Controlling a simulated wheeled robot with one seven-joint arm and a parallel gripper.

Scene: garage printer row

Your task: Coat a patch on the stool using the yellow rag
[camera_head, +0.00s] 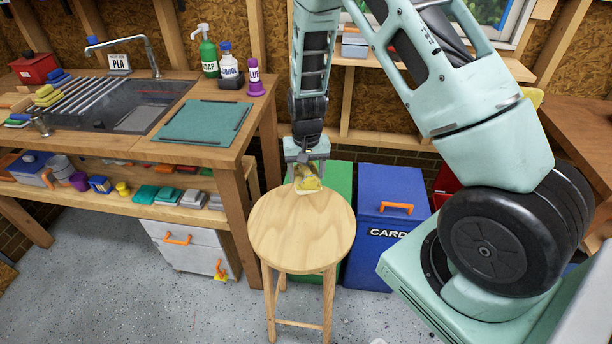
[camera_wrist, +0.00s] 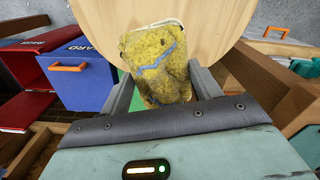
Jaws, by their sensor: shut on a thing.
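The round wooden stool (camera_head: 302,238) stands on the floor in front of the bins, its light seat facing up. The seat also fills the upper middle of the wrist view (camera_wrist: 215,25). The yellow rag (camera_head: 307,184) is at the far edge of the seat, held between the fingers of my gripper (camera_head: 306,168). I cannot tell whether the rag presses on the wood. No coated patch is clearly visible on the seat.
A workbench with a sink (camera_head: 135,104) and a green mat (camera_head: 203,122) is at the left. A blue bin (camera_head: 372,255) and a green bin (camera_head: 337,180) stand behind the stool. A white drawer unit (camera_head: 187,249) is under the bench. Grey floor is clear at front left.

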